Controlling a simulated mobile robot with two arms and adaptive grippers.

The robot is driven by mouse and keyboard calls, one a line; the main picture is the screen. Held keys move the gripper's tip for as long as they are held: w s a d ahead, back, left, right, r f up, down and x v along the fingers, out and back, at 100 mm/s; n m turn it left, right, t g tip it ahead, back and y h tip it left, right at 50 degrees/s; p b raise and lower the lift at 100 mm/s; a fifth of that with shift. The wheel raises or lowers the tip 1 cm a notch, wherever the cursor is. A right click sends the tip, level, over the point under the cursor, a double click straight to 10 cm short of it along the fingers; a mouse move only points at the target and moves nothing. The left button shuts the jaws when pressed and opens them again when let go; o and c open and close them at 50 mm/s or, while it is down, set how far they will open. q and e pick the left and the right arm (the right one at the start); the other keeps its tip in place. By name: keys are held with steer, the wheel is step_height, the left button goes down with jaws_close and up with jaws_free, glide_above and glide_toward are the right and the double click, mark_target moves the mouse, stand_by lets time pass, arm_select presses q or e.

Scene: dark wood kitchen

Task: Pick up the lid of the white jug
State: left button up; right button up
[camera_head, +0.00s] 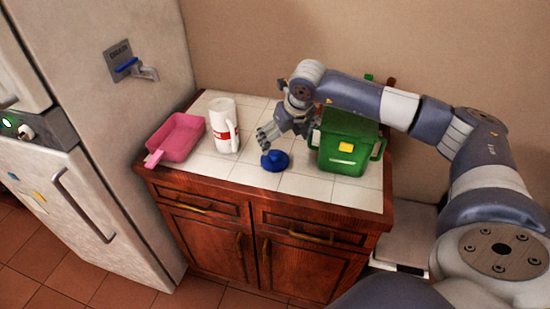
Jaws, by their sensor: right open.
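The white jug (221,128) stands upright on the tiled counter, with a red band and a handle on its right side. A small blue piece that looks like a lid (275,161) lies on the tiles to the right of the jug, near the counter's front. My right gripper (267,138) is open, just behind and above the blue piece, pointing down and left toward the jug. No contact with either is clear, and nothing shows between its fingers. My left gripper is not in view.
A pink tray-like container (179,137) with a handle is left of the jug. A green lidded pot (345,150) stands right of the blue piece, close to my right arm. The tall fridge (90,130) borders the counter's left. Bare tiles (230,175) lie in front of the jug.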

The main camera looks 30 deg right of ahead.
mark_target(275, 153)
steer(key=x, duration=0.4)
steer(key=shift+a+p, duration=0.1)
steer(key=shift+p, duration=0.25)
steer(key=shift+w+f+p, duration=0.2)
steer(key=shift+f+p, duration=0.1)
steer(key=shift+f, duration=0.05)
steer(key=shift+p+x, duration=0.8)
steer(key=shift+x, duration=1.55)
steer(key=shift+a, duration=0.2)
steer(key=c, duration=0.9)
